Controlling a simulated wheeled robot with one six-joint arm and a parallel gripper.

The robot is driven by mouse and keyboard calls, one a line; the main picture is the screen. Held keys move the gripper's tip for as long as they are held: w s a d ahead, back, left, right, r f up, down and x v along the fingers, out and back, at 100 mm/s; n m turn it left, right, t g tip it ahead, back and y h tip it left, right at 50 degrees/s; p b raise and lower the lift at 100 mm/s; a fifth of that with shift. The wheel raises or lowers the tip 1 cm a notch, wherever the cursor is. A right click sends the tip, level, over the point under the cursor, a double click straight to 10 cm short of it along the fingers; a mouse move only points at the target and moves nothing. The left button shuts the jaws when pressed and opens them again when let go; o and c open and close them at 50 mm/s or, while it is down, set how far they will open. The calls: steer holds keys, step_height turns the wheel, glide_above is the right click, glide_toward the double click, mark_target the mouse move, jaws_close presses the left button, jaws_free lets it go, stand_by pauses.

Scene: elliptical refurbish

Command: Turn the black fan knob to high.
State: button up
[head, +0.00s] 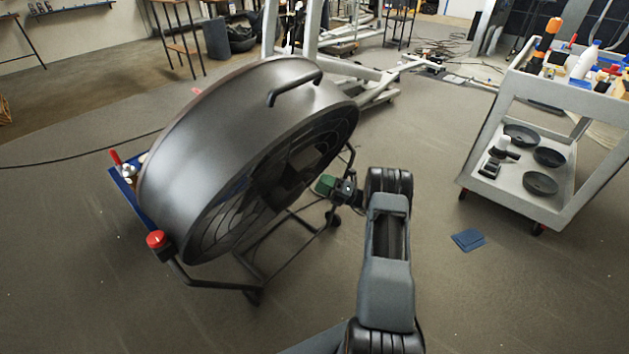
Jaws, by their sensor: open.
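A large black drum fan (235,115) stands tilted on a wheeled tube frame at the left centre. Its grille side faces down and to the right, toward my arm. I cannot make out the black fan knob in this view. My gripper (329,186) is at the end of my arm, just right of the fan's lower right rim, pointing left. It is open. A small dark green part shows at its tip. The fingers are too small to see clearly, and I cannot tell whether they touch anything.
A red cap (156,239) sits at the frame's left corner. A grey cart (564,217) with bottles and black round plates stands at the right. A blue cloth (468,240) lies on the floor. A cable (75,163) runs left of the fan. The floor in front is clear.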

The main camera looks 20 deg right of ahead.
steer(key=v, duration=1)
stand_by(0.3)
steer(key=s+a+f+n+g+h, duration=0.2)
steer(key=s+a+f+n+g, duration=0.25)
steer(key=f+n, duration=0.2)
steer(key=s+a+r+n+g+h+p, duration=0.2)
steer(key=s+a+r+n+g+p, duration=0.15)
steer(key=r+n, duration=0.2)
steer(key=s+a+r+n+g+h+p, duration=0.1)
steer(key=s+a+r+n+g+p, duration=0.15)
steer(key=r+n+g, duration=0.35)
steer(key=s+a+r+n+t+h+p, duration=0.1)
steer(key=s+a+r+n+h+p, duration=0.3)
steer(key=r, duration=0.9)
steer(key=s+a+r+n+t+h+p, duration=0.1)
steer(key=s+a+r+n+h+p, duration=0.3)
steer(key=r+n+p, duration=0.4)
steer(key=s+a+r+n+t+h+p, duration=0.2)
steer(key=r+n, duration=0.7)
steer(key=r, duration=0.9)
steer(key=s+a+h+p, duration=0.1)
steer(key=s+a+p, duration=0.1)
steer(key=a+p, duration=0.1)
steer(key=shift+n+h+p, duration=0.4)
steer(key=shift+p, duration=0.15)
